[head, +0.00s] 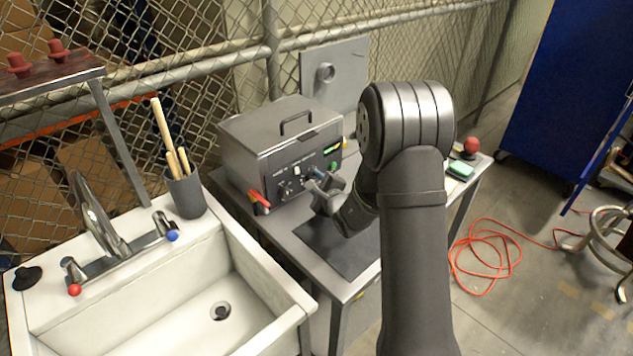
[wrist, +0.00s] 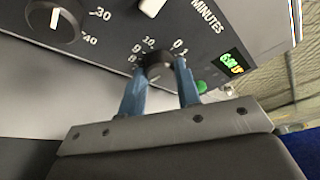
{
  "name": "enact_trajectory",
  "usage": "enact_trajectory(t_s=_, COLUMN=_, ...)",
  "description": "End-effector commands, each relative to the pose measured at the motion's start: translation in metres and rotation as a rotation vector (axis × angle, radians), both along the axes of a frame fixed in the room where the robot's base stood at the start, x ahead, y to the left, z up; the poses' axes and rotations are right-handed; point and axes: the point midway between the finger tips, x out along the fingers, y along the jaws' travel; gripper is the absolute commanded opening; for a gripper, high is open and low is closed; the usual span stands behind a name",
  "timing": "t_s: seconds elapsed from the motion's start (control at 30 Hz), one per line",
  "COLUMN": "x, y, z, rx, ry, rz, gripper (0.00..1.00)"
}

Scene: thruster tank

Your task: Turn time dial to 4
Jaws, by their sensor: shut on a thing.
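The time dial (wrist: 157,58) is a small dark round knob on the grey front panel, under the word MINUTES, with numbers including 0, 1, 8, 9 and 10 around it. My gripper (wrist: 160,70) has its two blue-grey fingers on either side of the dial, shut on it. The fingers and the view angle hide part of the number ring, and the dial's pointer cannot be made out. In the head view my gripper (head: 316,180) reaches the front of the grey tank (head: 268,132) and covers the dial there.
A second knob (wrist: 60,22) marked 30 and 40, a white switch (wrist: 151,6), a lit green display (wrist: 232,62) and a green button (wrist: 202,87) are nearby. The sink (head: 300,296) is at left; a dark mat (head: 335,250) lies in front.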

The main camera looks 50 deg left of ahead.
Motion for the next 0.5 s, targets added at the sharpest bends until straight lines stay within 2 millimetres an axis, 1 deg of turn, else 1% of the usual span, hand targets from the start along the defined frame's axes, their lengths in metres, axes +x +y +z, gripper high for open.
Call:
enact_trajectory(t_s=0.2, x=-0.0015, y=0.0001, z=-0.0027, rx=-0.001, ry=-0.202, rz=0.002, gripper=0.07)
enact_trajectory(t_s=0.5, x=-0.0018, y=0.0003, z=-0.0041, rx=-0.001, ry=-0.440, rz=0.002, gripper=0.07)
